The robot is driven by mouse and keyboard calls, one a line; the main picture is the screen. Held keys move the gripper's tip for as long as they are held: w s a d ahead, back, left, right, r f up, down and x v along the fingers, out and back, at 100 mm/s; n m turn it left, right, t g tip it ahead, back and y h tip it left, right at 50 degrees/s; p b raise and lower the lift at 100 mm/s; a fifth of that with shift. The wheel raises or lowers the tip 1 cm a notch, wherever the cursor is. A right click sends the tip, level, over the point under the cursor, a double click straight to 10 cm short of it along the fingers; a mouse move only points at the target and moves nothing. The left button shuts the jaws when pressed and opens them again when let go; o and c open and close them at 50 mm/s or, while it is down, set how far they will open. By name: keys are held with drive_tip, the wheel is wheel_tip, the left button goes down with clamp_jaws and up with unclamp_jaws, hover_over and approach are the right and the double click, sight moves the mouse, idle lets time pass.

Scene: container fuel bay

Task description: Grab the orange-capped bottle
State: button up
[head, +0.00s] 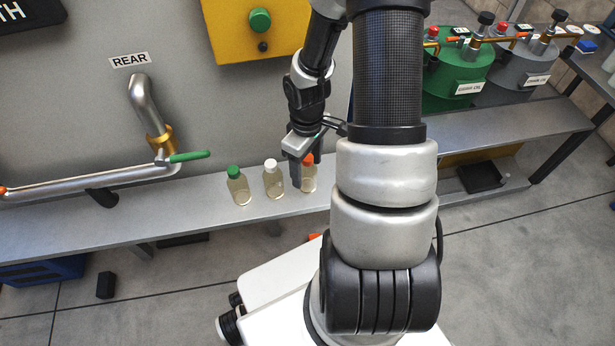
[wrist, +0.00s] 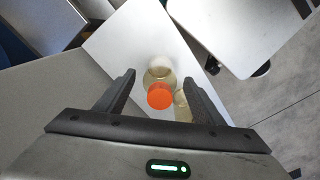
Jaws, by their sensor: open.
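The orange-capped bottle (head: 309,174) stands upright on the metal shelf, the rightmost of three small clear bottles in the head view. In the wrist view its orange cap (wrist: 160,96) lies between the two fingers. My gripper (head: 300,176) is at this bottle from above, open, with a finger in front of part of it in the head view. In the wrist view my gripper (wrist: 160,86) has its fingers apart on both sides of the cap, with a gap to each. Whether a finger touches the bottle's body cannot be told.
A white-capped bottle (head: 273,179) stands close by on the left, and a green-capped bottle (head: 238,186) further left. A pipe with a green lever (head: 190,156) is at the left. Green (head: 458,72) and grey (head: 505,75) canisters stand far right. The shelf's front edge (head: 200,222) is near.

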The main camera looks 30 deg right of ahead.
sight(308, 178)
wheel_tip(308, 178, down, 5)
drive_tip(key=shift+f+b, duration=0.2)
drive_tip(key=shift+b, duration=1.05)
drive_tip(key=shift+d+r, duration=0.1)
drive_tip(key=c, duration=1.2)
